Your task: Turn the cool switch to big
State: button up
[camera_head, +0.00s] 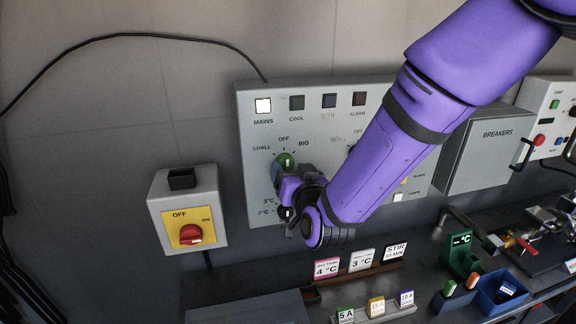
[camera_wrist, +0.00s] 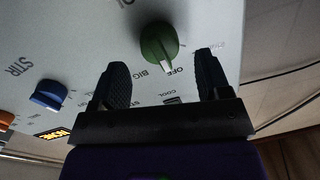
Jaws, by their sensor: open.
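The cool switch is a green round knob (camera_head: 285,160) with a white pointer, on the grey control panel (camera_head: 330,104) under the labels SMALL, OFF and BIG. In the wrist view the green knob (camera_wrist: 158,42) has its pointer towards OFF. My gripper (camera_head: 284,174) is close to the panel at the knob and covers its lower part in the head view. In the wrist view my gripper (camera_wrist: 162,68) is open, with one dark finger on each side of the pointer end and space between the fingers and the knob.
A blue knob (camera_wrist: 49,95) marked STIR is left in the wrist view. A box with a red OFF switch (camera_head: 190,234) is left of the panel. Breakers box (camera_head: 488,145) stands right. Small label cards (camera_head: 327,268) and a blue bin (camera_head: 500,292) are on the bench below.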

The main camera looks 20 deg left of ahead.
aim_at(289, 168)
jog(key=shift+x, duration=1.6)
jog(key=c, duration=0.9)
jog(key=m, duration=0.4)
jog(key=shift+d+f+m, duration=0.1)
jog(key=shift+d+m, duration=0.05)
jog(key=shift+m, duration=0.15)
jog(key=m, duration=0.5)
jog(key=shift+f+m+t, duration=0.1)
jog(key=shift+m+t, duration=0.2)
jog(key=shift+t, duration=0.1)
